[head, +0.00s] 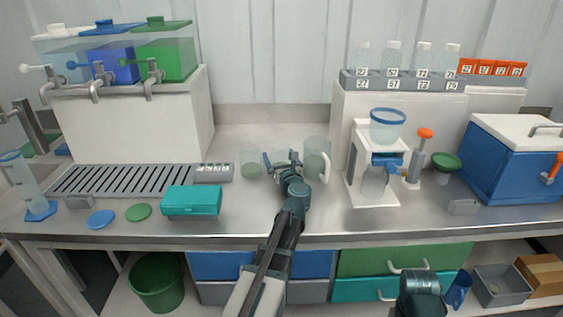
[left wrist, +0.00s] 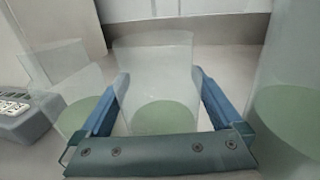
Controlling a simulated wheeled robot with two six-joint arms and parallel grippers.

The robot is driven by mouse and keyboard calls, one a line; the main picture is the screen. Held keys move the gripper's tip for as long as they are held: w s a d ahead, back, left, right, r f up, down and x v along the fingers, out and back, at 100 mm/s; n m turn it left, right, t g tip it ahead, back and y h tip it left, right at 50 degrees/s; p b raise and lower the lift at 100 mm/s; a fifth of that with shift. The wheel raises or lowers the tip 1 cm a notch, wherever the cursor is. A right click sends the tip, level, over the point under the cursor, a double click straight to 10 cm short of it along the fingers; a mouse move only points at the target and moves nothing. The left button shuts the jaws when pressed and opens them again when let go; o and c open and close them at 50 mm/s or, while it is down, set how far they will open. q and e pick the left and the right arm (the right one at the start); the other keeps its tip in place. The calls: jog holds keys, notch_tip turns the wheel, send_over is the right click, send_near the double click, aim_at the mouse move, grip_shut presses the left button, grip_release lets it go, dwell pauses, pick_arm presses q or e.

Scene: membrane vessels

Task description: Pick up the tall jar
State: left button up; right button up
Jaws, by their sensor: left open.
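Three clear vessels with pale green bottoms stand in a row on the steel counter: a short one (head: 249,163), a middle one (head: 280,155) partly hidden by my gripper, and a taller, wider one (head: 315,155) with a white handle. My left gripper (head: 280,162) is open at the middle vessel. In the left wrist view, the middle vessel (left wrist: 153,75) stands upright between the blue fingers, with a gap visible at the sides. The short vessel (left wrist: 72,112) is left of the fingers and the wider one (left wrist: 290,85) close on the right.
A white dispenser stand (head: 360,190) with a blue-rimmed cup is to the right. A teal box (head: 191,201), a drain grille (head: 125,179) and a grey keypad block (head: 213,172) are to the left. A white raised block (head: 135,125) carries tanks with taps.

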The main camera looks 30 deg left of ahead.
pick_arm(q)
jog(key=shift+c, duration=0.2)
jog(key=c, duration=1.2)
jog(key=shift+r, duration=0.15)
pick_arm(e)
jog(key=shift+r, duration=0.2)
